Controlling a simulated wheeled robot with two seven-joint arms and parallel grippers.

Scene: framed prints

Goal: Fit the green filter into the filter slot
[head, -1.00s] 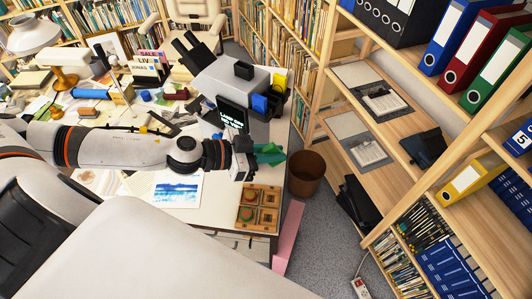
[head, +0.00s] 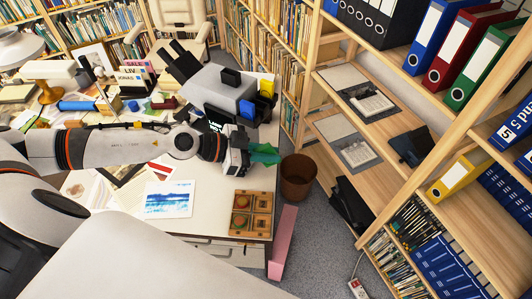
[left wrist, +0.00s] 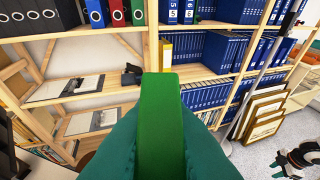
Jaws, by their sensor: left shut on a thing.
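My left gripper (head: 262,154) has teal fingers and is shut on the green filter. The filter shows as a green bar between the teal fingers in the left wrist view (left wrist: 162,125). In the head view the gripper hangs over the desk's right edge, behind the wooden tray, and the filter is hard to tell from the fingers. The wooden tray (head: 251,193) has several compartments and lies at the desk's front right corner. Round marks, one reddish and one green, show in it. I cannot tell which opening is the filter slot.
A grey machine (head: 218,88) stands on the desk behind the gripper. A brown waste bin (head: 298,178) and a pink block (head: 282,242) stand on the floor right of the desk. Shelves with binders (head: 480,48) line the right. Papers (head: 168,199) cover the desk's front.

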